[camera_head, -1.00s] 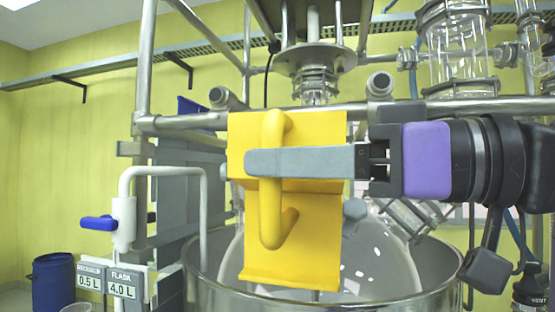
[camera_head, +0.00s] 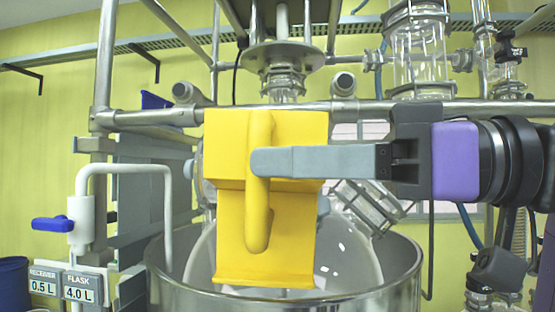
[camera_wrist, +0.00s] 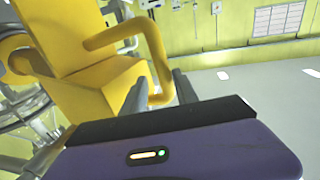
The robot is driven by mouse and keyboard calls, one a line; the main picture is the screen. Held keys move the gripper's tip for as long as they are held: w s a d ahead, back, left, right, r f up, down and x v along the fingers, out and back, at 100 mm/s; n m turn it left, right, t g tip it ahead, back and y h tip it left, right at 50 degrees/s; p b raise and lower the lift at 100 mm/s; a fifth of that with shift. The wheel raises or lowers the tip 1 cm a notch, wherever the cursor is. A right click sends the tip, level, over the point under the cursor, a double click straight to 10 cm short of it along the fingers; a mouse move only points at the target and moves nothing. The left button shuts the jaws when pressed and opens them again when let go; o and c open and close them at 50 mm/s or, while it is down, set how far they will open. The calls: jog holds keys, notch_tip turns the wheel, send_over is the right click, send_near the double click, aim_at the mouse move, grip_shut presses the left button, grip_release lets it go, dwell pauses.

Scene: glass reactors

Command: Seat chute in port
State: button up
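The yellow chute (camera_head: 267,235) hangs upright in front of the round glass flask (camera_head: 345,250). It has a boxy upper part, a sloping lower plate and a bar handle (camera_head: 259,125). My gripper (camera_head: 262,162) reaches in from the right and is shut on the handle. In the wrist view the chute (camera_wrist: 80,50) is at upper left, with my gripper's fingers (camera_wrist: 160,92) at its handle. An angled, clamped glass neck (camera_head: 370,205) shows right of the chute and may be the port. The chute appears apart from it and hides much of the flask top.
A steel bath (camera_head: 405,268) surrounds the flask. A horizontal steel rail (camera_head: 360,112) crosses behind the chute, with the stirrer flange (camera_head: 283,56) above. A white pipe with a blue valve handle (camera_head: 52,224) stands left. Glass columns (camera_head: 418,50) stand upper right.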

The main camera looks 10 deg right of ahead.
jog(key=shift+v, duration=1.45)
jog(key=o, duration=0.6)
jog(key=shift+c, duration=0.2)
jog(key=b+v, duration=0.1)
jog(key=v, duration=0.6)
jog(key=shift+s+d, duration=0.2)
jog(key=shift+d, duration=0.15)
